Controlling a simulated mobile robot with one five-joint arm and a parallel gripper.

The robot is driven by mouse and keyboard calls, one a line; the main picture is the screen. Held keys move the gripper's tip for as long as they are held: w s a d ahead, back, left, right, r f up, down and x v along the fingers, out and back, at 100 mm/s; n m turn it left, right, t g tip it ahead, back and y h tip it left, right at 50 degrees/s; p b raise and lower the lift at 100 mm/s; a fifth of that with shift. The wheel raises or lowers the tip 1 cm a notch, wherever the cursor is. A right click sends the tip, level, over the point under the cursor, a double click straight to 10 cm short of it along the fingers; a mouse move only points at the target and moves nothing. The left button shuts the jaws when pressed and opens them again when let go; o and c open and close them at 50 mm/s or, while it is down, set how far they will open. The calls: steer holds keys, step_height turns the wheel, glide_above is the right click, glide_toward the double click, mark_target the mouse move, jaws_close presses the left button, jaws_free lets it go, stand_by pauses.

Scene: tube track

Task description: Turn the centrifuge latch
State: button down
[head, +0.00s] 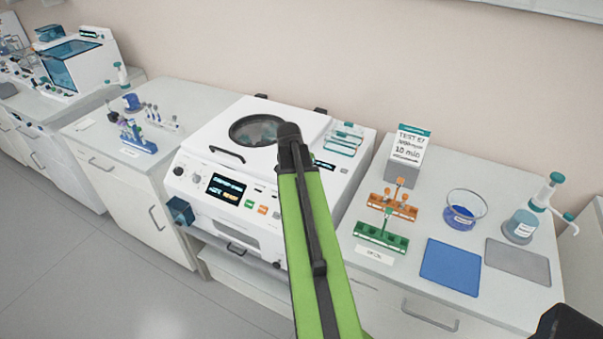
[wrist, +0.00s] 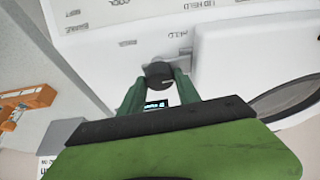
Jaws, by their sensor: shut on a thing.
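The centrifuge (head: 185,160) is a white bench machine with a dark display (head: 226,188). Its lid (head: 215,135) is down and has a round dark window and a black handle. In the wrist view, the latch (wrist: 158,74) shows as a dark round knob with a grey plate beside it, on the white casing next to the lid's edge. My gripper (wrist: 156,84) has its two green fingers on either side of the knob and is shut on it. In the head view, my green arm hides the latch and the fingertips.
Right of the centrifuge are an orange rack (head: 392,206), a green rack (head: 381,237), a glass bowl (head: 464,210) and a dispenser bottle (head: 521,226). A clear teal-edged rack (head: 345,140) sits on the centrifuge's right top. Tubes stand on the left counter (head: 95,150).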

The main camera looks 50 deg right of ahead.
steer(key=shift+m, duration=0.6)
steer(key=c, duration=0.9)
jaws_free()
steer(key=shift+o, duration=0.2)
steer(key=p+v, duration=1.6)
steer(key=v, duration=0.1)
steer(key=shift+w+a, duration=0.2)
steer(key=shift+w, duration=0.1)
steer(key=shift+r, duration=0.15)
